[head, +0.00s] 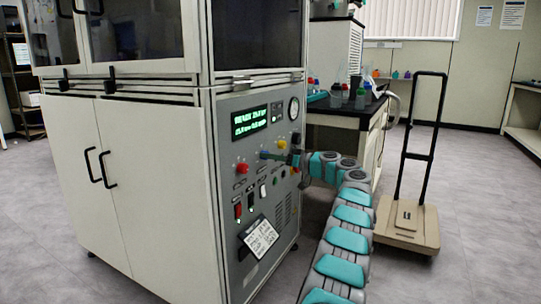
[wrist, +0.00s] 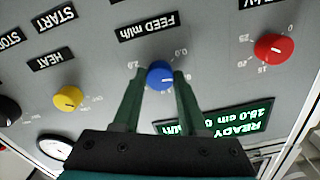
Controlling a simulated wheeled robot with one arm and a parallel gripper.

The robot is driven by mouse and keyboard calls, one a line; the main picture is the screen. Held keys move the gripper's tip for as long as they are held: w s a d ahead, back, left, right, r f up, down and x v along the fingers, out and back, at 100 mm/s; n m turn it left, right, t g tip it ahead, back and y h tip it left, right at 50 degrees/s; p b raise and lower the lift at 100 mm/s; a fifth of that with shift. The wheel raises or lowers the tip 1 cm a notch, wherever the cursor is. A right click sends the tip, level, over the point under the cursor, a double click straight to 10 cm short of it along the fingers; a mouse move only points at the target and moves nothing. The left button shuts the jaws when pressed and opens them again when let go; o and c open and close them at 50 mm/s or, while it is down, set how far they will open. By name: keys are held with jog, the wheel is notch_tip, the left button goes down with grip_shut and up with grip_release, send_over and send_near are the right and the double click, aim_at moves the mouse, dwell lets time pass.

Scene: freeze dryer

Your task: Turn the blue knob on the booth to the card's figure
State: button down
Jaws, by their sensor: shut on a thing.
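In the head view my gripper (head: 270,156) reaches the panel from the right at the blue knob (head: 264,155). A white card (head: 260,236) with handwriting-like lines hangs low on the panel; its figures are too small to read surely.
A red knob (wrist: 274,48) and a yellow knob (wrist: 68,99) flank the blue one. A lit green display (wrist: 232,122) reads READY. A round gauge (head: 294,108) is at the panel's upper right. A bench (head: 345,122) with glassware and a trolley (head: 408,222) stand to the right.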

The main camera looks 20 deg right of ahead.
jog(key=shift+f+m+p, duration=0.15)
jog(key=shift+m+p, duration=6.1)
jog(key=shift+m, duration=7.65)
jog(key=shift+c, duration=2.2)
grip_release()
jog(key=b+v, duration=0.1)
jog(key=v, duration=0.6)
jog(key=shift+s+d, duration=0.25)
jog(key=shift+s, duration=0.1)
